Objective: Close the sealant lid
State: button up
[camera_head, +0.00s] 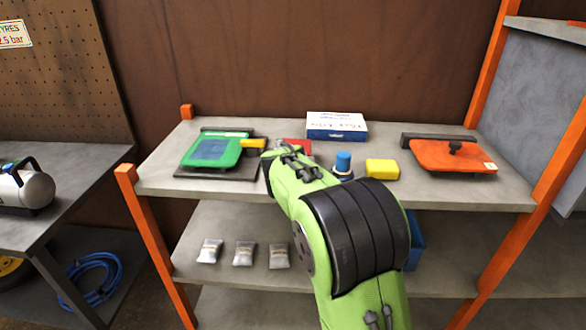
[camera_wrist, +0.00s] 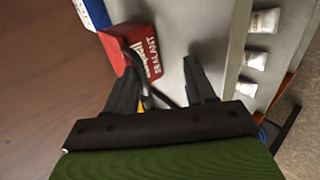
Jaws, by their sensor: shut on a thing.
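The red sealant box (camera_wrist: 150,50) has white lettering reading SEALANT and lies just beyond my fingers in the wrist view. In the head view only a small red part (camera_head: 296,146) shows past my arm. I cannot tell how far the lid is tilted. My green arm hides the gripper in the head view.
A green panel (camera_head: 212,149) with a yellow handle is at left on the shelf (camera_head: 380,197). A blue-capped bottle (camera_head: 343,163), yellow block (camera_head: 382,169), white-blue box (camera_head: 337,125) and orange panel (camera_head: 449,156) stand to the right. Grey pouches (camera_head: 244,254) lie below.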

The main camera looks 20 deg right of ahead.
jog(key=p+v, duration=0.3)
jog(key=v, duration=1.2)
jog(key=shift+s+r, duration=0.15)
jog(key=shift+s, duration=0.05)
jog(key=s+r+m+g+y+p, duration=0.1)
jog(key=s+m+p, duration=0.4)
jog(key=s, duration=0.8)
jog(key=s+a+r+m+g+y+p, duration=0.1)
jog(key=s+m+p, duration=0.4)
jog(key=s, duration=0.9)
jog(key=r+m+g+y, duration=0.1)
jog(key=m+g+y, duration=0.1)
jog(key=m, duration=0.1)
jog(key=shift+s+a+r+p, duration=0.2)
jog(key=shift+s+a+p, duration=0.05)
jog(key=shift+s+p, duration=0.05)
